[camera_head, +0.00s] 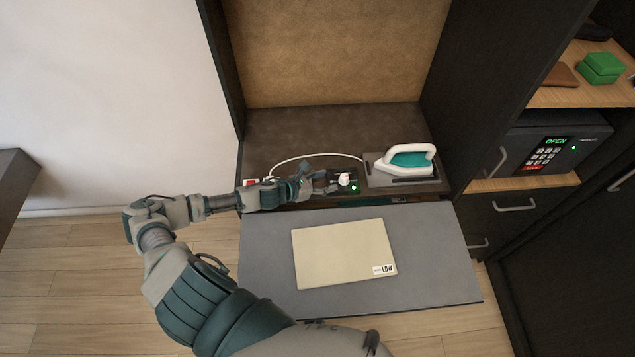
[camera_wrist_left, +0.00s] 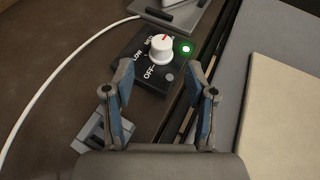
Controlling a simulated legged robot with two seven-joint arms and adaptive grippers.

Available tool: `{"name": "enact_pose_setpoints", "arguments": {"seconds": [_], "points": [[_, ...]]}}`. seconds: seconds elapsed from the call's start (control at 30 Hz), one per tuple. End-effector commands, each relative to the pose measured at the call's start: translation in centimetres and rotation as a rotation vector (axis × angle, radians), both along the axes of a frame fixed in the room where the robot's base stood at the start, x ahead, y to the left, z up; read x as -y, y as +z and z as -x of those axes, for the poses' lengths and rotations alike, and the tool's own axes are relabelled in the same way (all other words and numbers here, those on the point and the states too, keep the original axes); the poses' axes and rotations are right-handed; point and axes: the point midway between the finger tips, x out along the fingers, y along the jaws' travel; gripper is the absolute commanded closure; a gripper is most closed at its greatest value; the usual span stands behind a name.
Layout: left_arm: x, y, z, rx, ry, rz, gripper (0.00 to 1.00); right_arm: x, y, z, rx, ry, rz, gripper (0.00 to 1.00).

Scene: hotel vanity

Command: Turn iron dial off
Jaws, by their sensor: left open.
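The iron dial is a white knob (camera_head: 344,179) with a red mark on a small black control box (camera_head: 349,187). In the left wrist view the knob (camera_wrist_left: 163,47) sits among the labels LOW, MED and OFF, partly readable, with a lit green light (camera_wrist_left: 185,48) beside it. The knob's red mark faces the far side, away from OFF. My left gripper (camera_head: 328,182) is just left of the box. In the left wrist view its fingers (camera_wrist_left: 163,85) are open and empty, short of the knob and apart from it. My right gripper is not in view.
A teal and white iron (camera_head: 409,160) rests on its plate right of the box. A white cord (camera_head: 315,156) curves behind. A grey fold-down board (camera_head: 440,262) with a beige folder (camera_head: 343,252) lies in front. A dark cabinet wall and a safe (camera_head: 545,150) stand at right.

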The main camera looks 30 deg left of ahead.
Motion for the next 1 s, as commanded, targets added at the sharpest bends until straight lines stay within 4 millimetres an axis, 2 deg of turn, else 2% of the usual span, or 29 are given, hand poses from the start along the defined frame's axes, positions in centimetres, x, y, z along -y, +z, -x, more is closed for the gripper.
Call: {"name": "enact_pose_setpoints", "arguments": {"seconds": [0.1, 0.3, 0.77, 0.87, 1.0], "points": [[-0.7, 0.5, 1.5, -0.004, 0.001, 0.0, 0.44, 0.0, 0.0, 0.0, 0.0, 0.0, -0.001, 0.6], [-1.2, 1.2, 2.7, -0.002, 0.0, -0.001, 0.44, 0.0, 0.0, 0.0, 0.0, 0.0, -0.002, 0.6], [-1.2, 1.7, 2.6, 0.014, -0.011, 0.003, 0.44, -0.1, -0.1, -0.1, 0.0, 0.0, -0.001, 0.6], [-0.1, 3.4, 1.0, 0.091, -0.083, 0.02, 0.44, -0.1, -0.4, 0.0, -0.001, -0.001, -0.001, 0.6], [3.5, 7.9, -1.9, 0.268, -0.346, 0.029, 0.44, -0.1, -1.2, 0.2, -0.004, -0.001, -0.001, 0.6]]}}
